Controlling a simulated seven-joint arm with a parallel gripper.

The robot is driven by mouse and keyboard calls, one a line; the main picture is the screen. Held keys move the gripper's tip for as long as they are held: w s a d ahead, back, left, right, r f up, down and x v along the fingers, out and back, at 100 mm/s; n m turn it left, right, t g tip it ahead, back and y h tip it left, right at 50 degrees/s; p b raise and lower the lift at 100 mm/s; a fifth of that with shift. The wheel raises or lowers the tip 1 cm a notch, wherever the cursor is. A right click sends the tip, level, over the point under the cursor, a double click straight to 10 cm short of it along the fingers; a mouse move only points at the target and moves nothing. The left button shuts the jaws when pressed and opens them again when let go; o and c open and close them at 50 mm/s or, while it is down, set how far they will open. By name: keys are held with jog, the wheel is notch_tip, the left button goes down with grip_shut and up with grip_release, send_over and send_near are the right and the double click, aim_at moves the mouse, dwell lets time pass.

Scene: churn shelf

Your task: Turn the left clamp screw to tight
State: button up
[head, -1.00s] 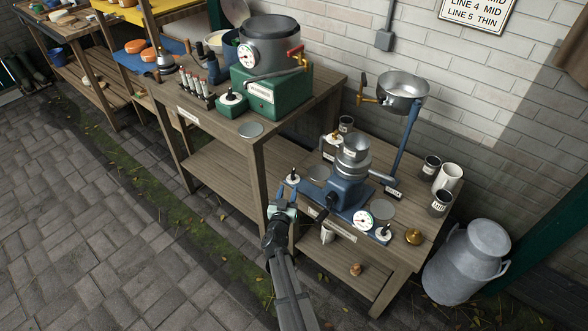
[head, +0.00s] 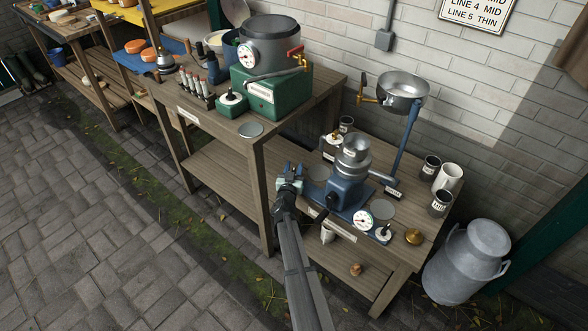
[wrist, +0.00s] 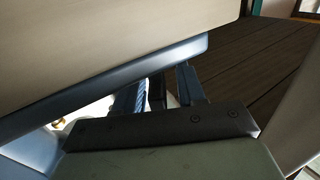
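The left clamp screw, at the left end of the blue base of the small separator (head: 346,190), is hidden behind my gripper in the head view. My gripper (head: 293,168) is over that end of the base, its blue fingers spread apart. In the wrist view the two fingers (wrist: 158,92) stand apart with a dark upright piece between them; I cannot tell whether it is part of the screw or whether they touch it. The right clamp screw (head: 384,231), with a black handle on a pale disc, is at the front right of the base.
A dial gauge (head: 362,219) and a brass weight (head: 413,237) are near the bench's front edge. A steel bowl (head: 403,91) stands on a blue post behind. Dark mugs (head: 431,165) are at the right. The taller bench (head: 300,117) rises close by on the left.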

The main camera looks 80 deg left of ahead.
jog(key=shift+c, duration=0.4)
grip_shut()
jog(key=shift+m+t, duration=0.4)
jog(key=shift+t, duration=0.2)
jog(key=m+t+h, duration=0.1)
jog(key=t, duration=0.1)
jog(key=m+t+h, duration=0.2)
jog(key=m+t, duration=0.1)
jog(key=shift+w+f+t+h, duration=0.1)
jog(key=shift+w+t+h, duration=0.2)
jog(key=shift+h, duration=0.1)
jog(key=shift+w+d+m+t+h, duration=0.15)
jog(key=shift+d+m+t+h, duration=0.1)
jog(key=shift+m+t+h, duration=0.95)
jog(key=shift+w+d+m+t+h, duration=0.1)
jog(key=shift+d+m+t+h, duration=0.1)
jog(key=shift+m+t+h, duration=0.95)
jog(key=shift+g+h, duration=0.25)
jog(key=shift+h, duration=0.2)
jog(key=shift+o, duration=0.4)
grip_release()
jog(key=shift+s+d, duration=0.1)
